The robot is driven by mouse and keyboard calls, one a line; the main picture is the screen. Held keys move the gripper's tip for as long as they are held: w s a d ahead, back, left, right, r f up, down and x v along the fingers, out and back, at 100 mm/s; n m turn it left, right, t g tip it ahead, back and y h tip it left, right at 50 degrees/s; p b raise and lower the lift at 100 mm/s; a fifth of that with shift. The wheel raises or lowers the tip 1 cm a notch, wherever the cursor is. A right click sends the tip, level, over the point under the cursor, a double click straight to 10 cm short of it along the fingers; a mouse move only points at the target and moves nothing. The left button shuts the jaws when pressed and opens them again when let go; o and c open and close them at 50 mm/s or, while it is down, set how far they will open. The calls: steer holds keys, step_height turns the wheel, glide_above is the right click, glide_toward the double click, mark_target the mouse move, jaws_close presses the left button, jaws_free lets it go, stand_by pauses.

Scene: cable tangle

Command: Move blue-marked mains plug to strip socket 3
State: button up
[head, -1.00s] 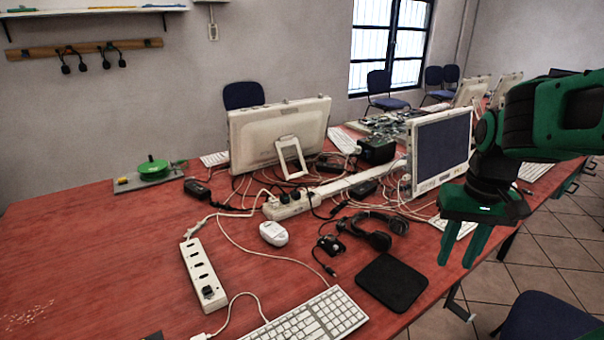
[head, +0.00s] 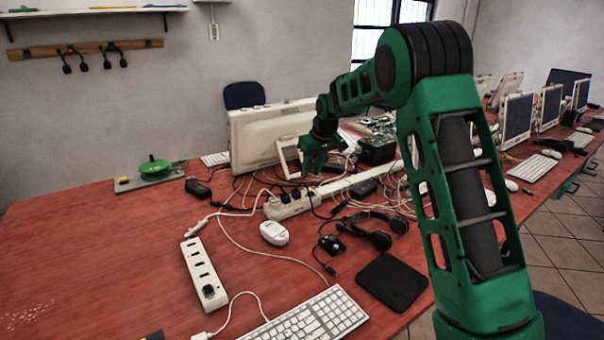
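A white power strip (head: 288,207) lies mid-table with dark plugs (head: 296,196) seated side by side in it and cables around them. A second white strip (head: 196,259) lies front left, with several dark slots and a round dark piece at its near end. No blue mark can be made out on any plug, and socket numbers are not legible. My gripper (head: 312,174) points down above and just behind the plugged strip, in front of the left monitor. Its fingers look apart, with nothing visible between them.
A monitor (head: 262,135) with a white stand frame is close behind my gripper. Tangled cables, a black box (head: 376,150), a white mouse (head: 274,232), a headset (head: 376,230) and a keyboard (head: 308,322) surround the strips.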

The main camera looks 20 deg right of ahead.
mark_target(297, 191)
steer(key=shift+n, duration=0.3)
steer(key=x, duration=0.4)
steer(key=w+a+x, duration=0.1)
steer(key=x, duration=0.3)
steer(key=a+r+x, duration=0.1)
steer(key=x, duration=0.4)
steer(key=shift+w+a, duration=0.1)
steer(key=shift+w, duration=0.3)
steer(key=shift+c, duration=0.3)
jaws_close()
